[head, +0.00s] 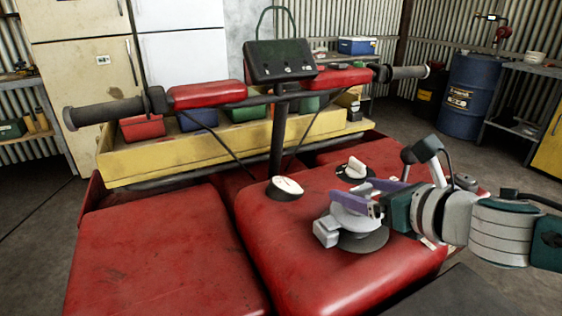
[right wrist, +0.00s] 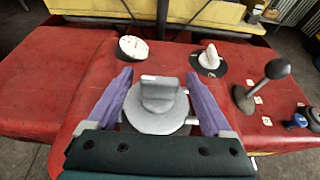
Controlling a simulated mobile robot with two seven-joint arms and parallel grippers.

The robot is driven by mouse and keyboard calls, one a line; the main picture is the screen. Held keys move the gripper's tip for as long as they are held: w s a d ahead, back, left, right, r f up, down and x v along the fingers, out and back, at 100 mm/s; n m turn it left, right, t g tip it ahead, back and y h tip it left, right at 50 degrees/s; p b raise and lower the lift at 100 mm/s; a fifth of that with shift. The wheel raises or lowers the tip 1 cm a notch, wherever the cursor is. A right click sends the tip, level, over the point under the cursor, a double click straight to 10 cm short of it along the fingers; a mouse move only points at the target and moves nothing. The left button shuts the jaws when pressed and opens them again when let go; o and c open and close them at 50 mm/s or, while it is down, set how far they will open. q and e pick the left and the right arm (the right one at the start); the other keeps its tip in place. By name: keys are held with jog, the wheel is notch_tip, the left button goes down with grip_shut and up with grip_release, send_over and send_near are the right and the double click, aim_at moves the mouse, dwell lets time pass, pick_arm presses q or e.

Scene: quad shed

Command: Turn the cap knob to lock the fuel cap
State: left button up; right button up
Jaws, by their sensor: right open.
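The fuel cap (right wrist: 152,124) is a round grey disc on the red tank, with a raised grey cap knob (right wrist: 158,92) standing on it. In the head view the cap's dark rim (head: 368,244) shows below my right gripper, which hides part of it. My right gripper (head: 362,197) is open, with its purple fingers above the cap. In the right wrist view the fingers (right wrist: 158,82) stand on either side of the knob, with visible gaps on both sides. My left gripper is not in view.
A white round dial (head: 286,187) and a white knob on a dark base (head: 355,169) sit on the tank beyond the cap. A lever (right wrist: 268,82) stands to the right. The handlebar (head: 278,98) crosses behind. The red seat (head: 165,255) at left is clear.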

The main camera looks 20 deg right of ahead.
jog(key=shift+w, duration=0.15)
grip_shut()
dwell(0.7)
